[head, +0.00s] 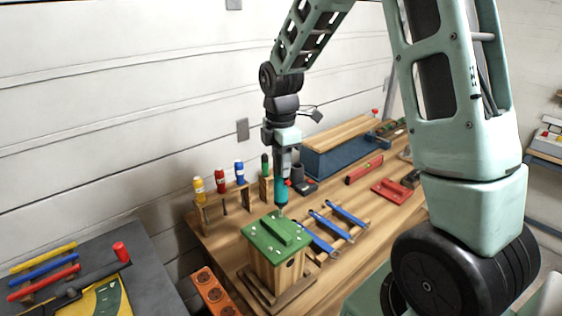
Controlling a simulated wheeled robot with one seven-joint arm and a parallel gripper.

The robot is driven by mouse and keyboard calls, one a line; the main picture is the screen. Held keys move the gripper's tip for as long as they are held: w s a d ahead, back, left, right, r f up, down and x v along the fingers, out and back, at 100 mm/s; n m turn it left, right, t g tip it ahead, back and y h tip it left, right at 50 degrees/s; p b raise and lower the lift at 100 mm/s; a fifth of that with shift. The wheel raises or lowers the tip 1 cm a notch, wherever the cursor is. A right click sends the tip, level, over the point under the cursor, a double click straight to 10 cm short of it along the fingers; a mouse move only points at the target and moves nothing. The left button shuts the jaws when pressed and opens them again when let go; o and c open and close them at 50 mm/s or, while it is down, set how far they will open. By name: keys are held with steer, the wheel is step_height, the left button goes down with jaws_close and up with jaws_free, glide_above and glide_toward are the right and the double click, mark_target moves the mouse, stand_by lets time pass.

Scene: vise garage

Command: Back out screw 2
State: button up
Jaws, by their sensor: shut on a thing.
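My gripper (284,172) is shut on a teal-handled screwdriver (282,193) and holds it upright, tip down. The tip is at or just above the back edge of the green lid (265,246); I cannot tell whether it touches a screw. The lid sits on a wooden box (262,270) and has a raised green bar and several small pale screw heads. Which head is screw 2 is not marked legibly. The head under the tip is too small to make out.
A wooden rack (222,200) with yellow, red and blue screwdrivers stands left of the box. Blue-handled tools (322,228) lie on a wooden rack to its right. Behind are a blue toolbox (330,160) and a red level (364,169). Clear bench (318,275) lies front right.

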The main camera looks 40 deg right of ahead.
steer(key=shift+s+f, duration=0.15)
stand_by(0.3)
steer(key=r+p, duration=0.6)
steer(key=r, duration=0.1)
steer(key=shift+w+r, duration=0.15)
steer(key=shift+w, duration=0.05)
steer(key=shift+o, duration=0.4)
stand_by(0.6)
steer(key=shift+c, duration=0.4)
